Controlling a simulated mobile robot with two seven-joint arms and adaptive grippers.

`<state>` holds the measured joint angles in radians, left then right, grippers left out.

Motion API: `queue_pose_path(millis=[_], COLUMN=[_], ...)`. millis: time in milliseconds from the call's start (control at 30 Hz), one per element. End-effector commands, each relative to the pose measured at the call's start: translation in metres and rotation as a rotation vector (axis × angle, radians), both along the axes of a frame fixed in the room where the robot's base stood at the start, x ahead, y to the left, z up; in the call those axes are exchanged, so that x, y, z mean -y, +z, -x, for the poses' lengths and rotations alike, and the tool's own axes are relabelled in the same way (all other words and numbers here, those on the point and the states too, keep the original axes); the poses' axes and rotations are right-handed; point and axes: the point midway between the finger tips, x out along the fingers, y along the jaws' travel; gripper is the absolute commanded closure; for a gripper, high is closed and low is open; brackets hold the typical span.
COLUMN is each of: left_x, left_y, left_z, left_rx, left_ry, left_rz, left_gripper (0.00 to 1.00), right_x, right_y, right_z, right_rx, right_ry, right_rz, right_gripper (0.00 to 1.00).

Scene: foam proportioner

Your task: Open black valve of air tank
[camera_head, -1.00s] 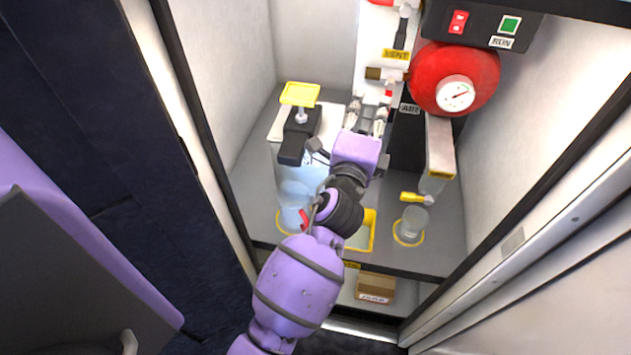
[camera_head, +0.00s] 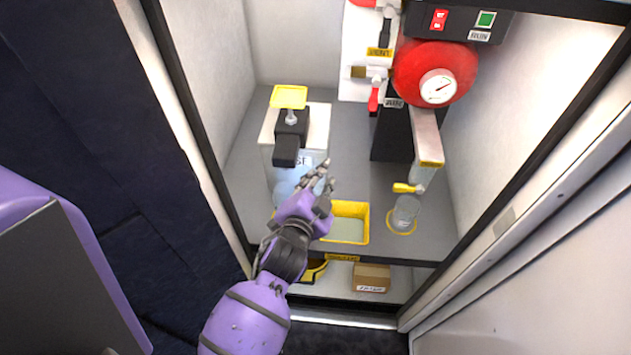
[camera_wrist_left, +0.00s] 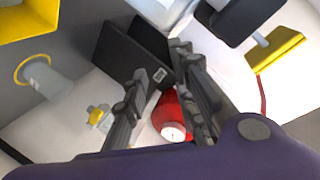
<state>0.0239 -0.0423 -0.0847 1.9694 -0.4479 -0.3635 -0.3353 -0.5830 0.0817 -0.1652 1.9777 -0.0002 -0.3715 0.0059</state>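The red air tank (camera_head: 435,72) with its round white gauge (camera_head: 438,87) is at the upper right in the head view; part of it also shows in the wrist view (camera_wrist_left: 170,112). A black lever (camera_head: 384,33) hangs down on the white panel above the "VENT" label. A red lever (camera_head: 373,99) hangs down below a brass fitting, left of the "AIR" label. My left gripper (camera_head: 328,174) is open and empty, in front of the white container and well below the levers. Its spread fingers also show in the wrist view (camera_wrist_left: 158,62). My right gripper is not visible.
A white container (camera_head: 317,122) with a black top and yellow plate (camera_head: 289,96) stands at left. A yellow-rimmed tray (camera_head: 367,226) lies at the floor's front. A clear cup (camera_head: 405,212) stands right, below a yellow-handled tap (camera_head: 404,188). Cabinet walls bound both sides.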

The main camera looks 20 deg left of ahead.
Motion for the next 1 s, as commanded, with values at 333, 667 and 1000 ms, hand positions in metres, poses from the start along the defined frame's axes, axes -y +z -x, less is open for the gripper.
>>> queue_pose_path(millis=[333, 667, 1000], left_x=[0.000, 0.000, 0.004], left_y=[-0.006, -0.006, -0.061], left_z=[0.005, 0.005, 0.065], left_rx=[-0.014, -0.014, -0.158], left_ry=[0.003, 0.004, 0.060], left_rz=[0.038, 0.036, 0.408], left_gripper=[0.75, 0.75, 0.75], right_x=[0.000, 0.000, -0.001], right_y=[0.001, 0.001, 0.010], right_z=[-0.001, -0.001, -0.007], right_rx=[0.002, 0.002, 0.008], right_ry=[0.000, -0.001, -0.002], right_rz=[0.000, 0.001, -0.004], right_gripper=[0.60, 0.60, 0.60])
